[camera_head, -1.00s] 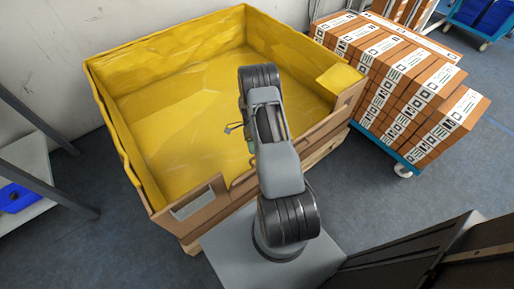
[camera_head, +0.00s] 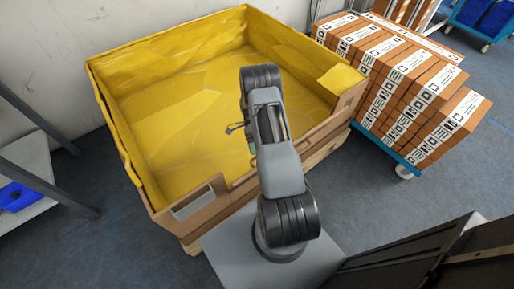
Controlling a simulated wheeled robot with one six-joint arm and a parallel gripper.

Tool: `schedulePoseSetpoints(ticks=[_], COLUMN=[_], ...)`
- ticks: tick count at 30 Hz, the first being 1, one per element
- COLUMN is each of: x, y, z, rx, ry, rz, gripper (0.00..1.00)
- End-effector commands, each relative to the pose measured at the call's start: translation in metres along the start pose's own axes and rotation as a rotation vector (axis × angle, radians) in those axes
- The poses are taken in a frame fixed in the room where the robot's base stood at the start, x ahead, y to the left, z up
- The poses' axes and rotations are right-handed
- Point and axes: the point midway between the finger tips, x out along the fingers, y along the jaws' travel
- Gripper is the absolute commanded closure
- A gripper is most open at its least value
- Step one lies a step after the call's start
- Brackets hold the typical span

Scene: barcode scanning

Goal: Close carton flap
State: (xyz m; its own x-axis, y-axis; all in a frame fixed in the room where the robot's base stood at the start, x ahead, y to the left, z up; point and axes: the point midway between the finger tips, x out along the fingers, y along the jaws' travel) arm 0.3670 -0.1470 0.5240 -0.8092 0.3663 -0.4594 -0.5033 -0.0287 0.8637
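A large open carton (camera_head: 190,215) stands in front of me on a wooden pallet, lined with yellow sheeting (camera_head: 180,110). Its front wall is cut low in the middle, with a label window at the front left corner. I cannot make out which part is the flap. My arm reaches over the low front wall into the carton. A small part that seems to belong to my gripper (camera_head: 236,128) shows left of the arm, above the yellow lining. The arm hides most of the gripper, so its fingers cannot be judged.
Orange-and-white boxes (camera_head: 410,85) are stacked on a blue cart (camera_head: 408,162) to the right. A metal shelf (camera_head: 35,165) with a blue bin (camera_head: 18,196) stands at the left. A dark panel (camera_head: 420,255) stands at the lower right. Bare floor lies between the carton and shelf.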

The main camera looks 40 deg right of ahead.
Motion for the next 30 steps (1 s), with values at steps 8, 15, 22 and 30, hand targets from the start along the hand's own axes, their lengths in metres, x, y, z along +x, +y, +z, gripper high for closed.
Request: schedulePoseSetpoints(ticks=[8,15,22,30], x=[0.0074,0.007,0.0064,0.0068], y=[-0.0116,-0.0109,-0.0103,-0.0103], z=[-0.0008,-0.0008,-0.0007,-0.0009], rx=[-0.007,-0.005,-0.004,-0.005], ry=[-0.002,-0.001,0.0,-0.001], rz=[-0.019,-0.018,-0.018,-0.011], gripper=[0.76,0.32,0.34,0.39])
